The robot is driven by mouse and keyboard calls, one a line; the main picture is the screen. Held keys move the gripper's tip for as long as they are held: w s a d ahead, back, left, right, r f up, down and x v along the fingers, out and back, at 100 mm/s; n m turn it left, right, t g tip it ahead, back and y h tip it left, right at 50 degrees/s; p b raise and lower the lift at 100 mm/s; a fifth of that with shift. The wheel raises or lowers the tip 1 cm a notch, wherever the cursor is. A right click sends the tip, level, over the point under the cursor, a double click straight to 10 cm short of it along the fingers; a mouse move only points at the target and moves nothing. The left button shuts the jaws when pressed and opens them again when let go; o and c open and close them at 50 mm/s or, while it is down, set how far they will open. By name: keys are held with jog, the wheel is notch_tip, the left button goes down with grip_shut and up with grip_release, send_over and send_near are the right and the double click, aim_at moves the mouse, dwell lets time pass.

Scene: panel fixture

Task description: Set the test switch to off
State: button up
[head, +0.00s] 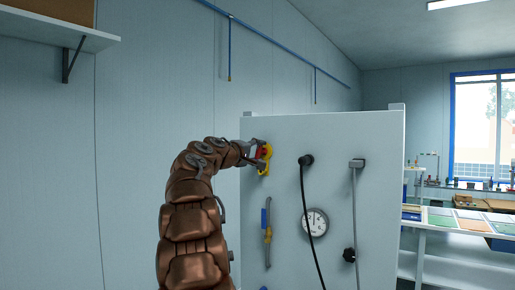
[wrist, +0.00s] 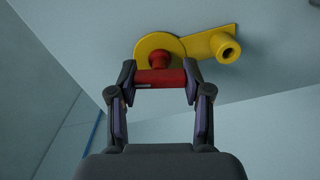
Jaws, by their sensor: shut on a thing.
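The test switch is a red handle (wrist: 160,77) on a round yellow plate (wrist: 151,45), mounted on the pale panel. My gripper (wrist: 160,85) is shut on the red handle, with one finger at each end of it in the wrist view. A yellow arm with a hollow round boss (wrist: 226,48) extends to the right of the plate. In the head view the yellow switch plate (head: 266,168) is at the panel's upper left, and my gripper (head: 258,154) reaches it from the left, partly covering it. No label for off is readable.
A shelf (head: 60,32) is at the upper left.

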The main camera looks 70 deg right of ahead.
jog(key=shift+n+p, duration=0.75)
jog(key=shift+n, duration=0.55)
jog(key=shift+f+n, duration=0.1)
jog(key=shift+n, duration=0.2)
jog(key=o, duration=1.2)
jog(key=shift+w+a, duration=0.1)
jog(key=shift+v, duration=5.95)
